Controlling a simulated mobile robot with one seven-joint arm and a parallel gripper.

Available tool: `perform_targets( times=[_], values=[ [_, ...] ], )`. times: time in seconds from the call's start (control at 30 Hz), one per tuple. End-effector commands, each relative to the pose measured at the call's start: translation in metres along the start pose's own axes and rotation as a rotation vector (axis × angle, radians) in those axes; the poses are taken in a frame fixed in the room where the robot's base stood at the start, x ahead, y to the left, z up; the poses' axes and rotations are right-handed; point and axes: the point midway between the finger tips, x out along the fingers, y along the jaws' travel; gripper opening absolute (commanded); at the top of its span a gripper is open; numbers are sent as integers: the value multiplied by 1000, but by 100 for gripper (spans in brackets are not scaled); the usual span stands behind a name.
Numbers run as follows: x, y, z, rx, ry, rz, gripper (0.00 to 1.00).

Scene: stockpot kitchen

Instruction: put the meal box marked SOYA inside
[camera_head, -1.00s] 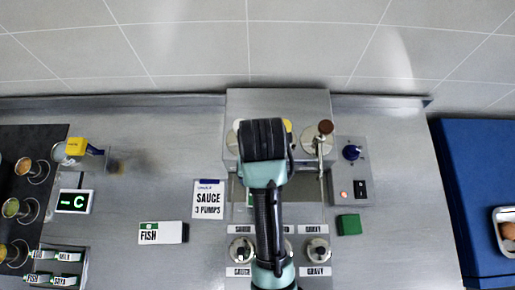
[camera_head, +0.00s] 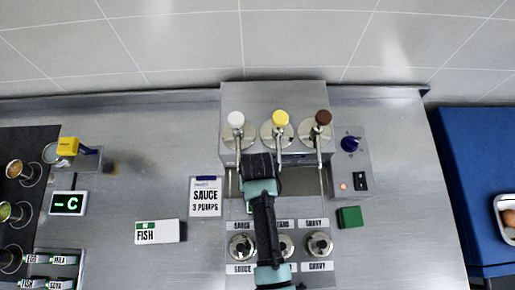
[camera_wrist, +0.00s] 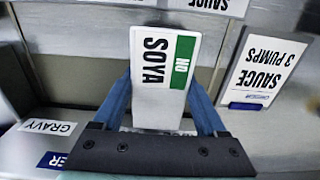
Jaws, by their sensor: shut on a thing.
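The meal box marked SOYA (camera_wrist: 158,75) shows in the wrist view as a white box with a green "NO" patch. It sits between the two blue fingers of my gripper (camera_wrist: 162,92), which is shut on it. In the head view my gripper end (camera_head: 258,168) is in front of the sauce dispensers, and my wrist hides the box there. A small rack of labels (camera_head: 50,272) at the lower left includes a tag reading SOYA. Whether the box touches anything beneath it cannot be told.
Three pump dispensers with white, yellow and brown tops (camera_head: 280,118) stand behind my gripper. A SAUCE 3 PUMPS card (camera_head: 206,197) and a FISH box (camera_head: 158,232) lie to the left. A green block (camera_head: 349,217) and a switch panel (camera_head: 352,170) are to the right.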

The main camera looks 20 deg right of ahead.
Motion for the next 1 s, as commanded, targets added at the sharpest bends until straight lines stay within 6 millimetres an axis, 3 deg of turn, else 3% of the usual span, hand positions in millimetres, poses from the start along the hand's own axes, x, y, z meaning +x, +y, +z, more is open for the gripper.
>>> perform_targets(
  times=[0.43,0.47,0.5,0.6,0.83,1.0],
  values=[
    [9,0,-1,0,2,0,0],
    [8,0,0,0,1,0,78],
    [8,0,0,0,1,0,85],
    [8,0,0,0,1,0,100],
    [7,0,0,0,1,0,100],
    [-6,0,-1,0,3,0,100]
  ],
)
